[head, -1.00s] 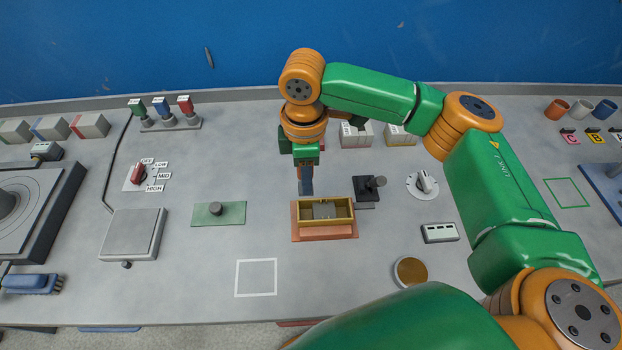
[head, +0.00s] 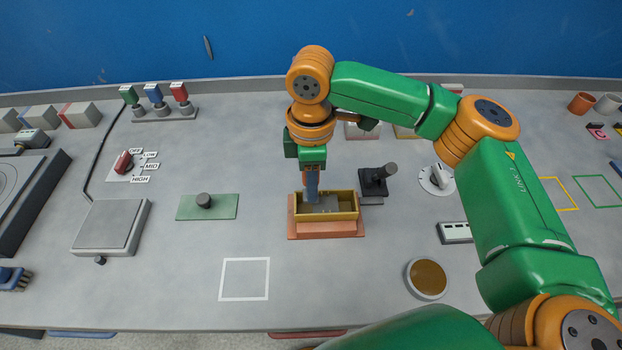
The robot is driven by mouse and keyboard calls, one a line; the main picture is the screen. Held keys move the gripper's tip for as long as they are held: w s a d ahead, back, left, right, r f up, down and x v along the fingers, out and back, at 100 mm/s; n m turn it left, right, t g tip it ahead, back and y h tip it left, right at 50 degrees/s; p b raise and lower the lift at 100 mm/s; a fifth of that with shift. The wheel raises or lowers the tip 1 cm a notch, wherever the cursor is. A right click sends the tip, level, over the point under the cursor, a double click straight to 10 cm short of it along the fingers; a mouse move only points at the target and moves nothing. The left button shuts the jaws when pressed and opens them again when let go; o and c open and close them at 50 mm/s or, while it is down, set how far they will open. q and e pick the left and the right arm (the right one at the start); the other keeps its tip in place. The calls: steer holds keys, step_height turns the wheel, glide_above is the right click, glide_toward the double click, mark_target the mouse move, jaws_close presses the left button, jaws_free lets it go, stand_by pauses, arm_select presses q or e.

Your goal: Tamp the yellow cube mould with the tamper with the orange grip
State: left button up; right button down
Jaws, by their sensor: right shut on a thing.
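A small open yellow box mould (head: 341,216) sits on a reddish base plate (head: 325,231) mid-table, with grey inside. My right gripper (head: 311,196) points straight down at the left part of the mould, its blue-grey lower end at or just inside the rim. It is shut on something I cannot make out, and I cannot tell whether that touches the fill. No orange grip can be made out. A dark tool (head: 374,183) with a square black base and a grey knob stands just right of the mould. My left gripper is not in view.
A green plate with a dark knob (head: 208,206) and a grey square block (head: 110,226) lie to the left. A round brown-filled dish (head: 427,279) is at the front right. A white-outlined square (head: 244,279) in front is empty. A white dial (head: 436,179) stands at the right.

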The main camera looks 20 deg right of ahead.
steer(key=shift+a+f, duration=0.15)
steer(key=shift+f, duration=1.65)
step_height(320, 180, up, 4)
steer(key=p, duration=0.5)
steer(key=shift+p, duration=0.35)
steer(key=shift+f, duration=0.2)
steer(key=shift+f, duration=0.1)
steer(key=shift+f+b, duration=0.4)
steer(key=shift+f, duration=1.3)
